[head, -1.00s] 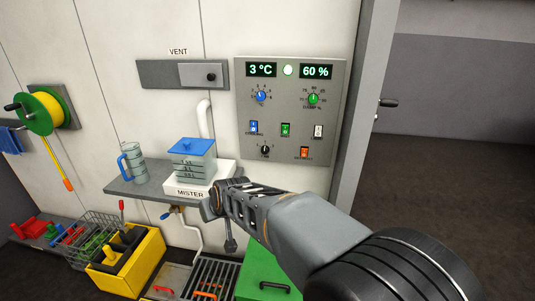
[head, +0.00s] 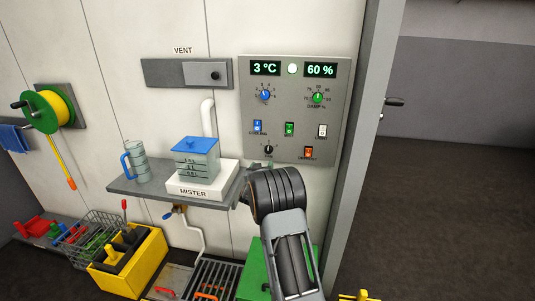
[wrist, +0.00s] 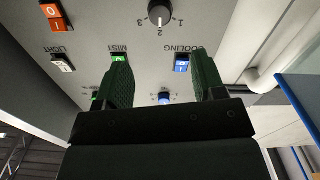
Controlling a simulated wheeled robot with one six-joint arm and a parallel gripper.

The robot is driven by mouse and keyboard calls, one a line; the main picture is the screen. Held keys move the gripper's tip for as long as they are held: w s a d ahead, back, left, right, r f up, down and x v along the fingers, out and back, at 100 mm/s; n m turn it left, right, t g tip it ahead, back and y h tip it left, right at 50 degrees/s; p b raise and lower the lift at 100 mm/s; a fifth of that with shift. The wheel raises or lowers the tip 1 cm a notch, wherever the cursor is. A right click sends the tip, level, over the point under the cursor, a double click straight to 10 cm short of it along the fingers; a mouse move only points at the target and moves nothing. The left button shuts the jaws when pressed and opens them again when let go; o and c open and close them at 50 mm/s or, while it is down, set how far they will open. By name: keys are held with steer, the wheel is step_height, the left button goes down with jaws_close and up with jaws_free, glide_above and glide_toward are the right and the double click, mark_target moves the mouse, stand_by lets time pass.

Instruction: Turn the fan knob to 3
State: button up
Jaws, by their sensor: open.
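The fan knob (head: 268,149) is a small black dial at the lower left of the grey control panel (head: 330,115). In the wrist view, which shows the panel upside down, the knob (wrist: 160,12) is at the top edge with marks 1, 2 and 3 around it. Its white pointer line appears to face 2. My gripper (wrist: 163,75) is open and empty, its two dark green fingers apart. The knob shows beyond the fingertips, roughly centred between them, and they appear apart from it. In the head view my wrist hides most of the gripper, just below the knob.
Near the knob are the orange switch (head: 308,153), green switch (head: 289,129), blue switch (head: 257,127) and white switch (head: 322,130). A mister (head: 195,191) with a blue-lidded tank (head: 197,158) stands on the shelf (head: 150,191) at left. Open floor lies right.

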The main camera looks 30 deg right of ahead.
mark_target(268, 151)
steer(key=p+x, duration=0.2)
steer(key=x, duration=1)
steer(key=shift+w+d+f, duration=0.1)
steer(key=shift+w+d, duration=0.1)
steer(key=shift+w, duration=0.05)
steer(key=shift+c, duration=0.3)
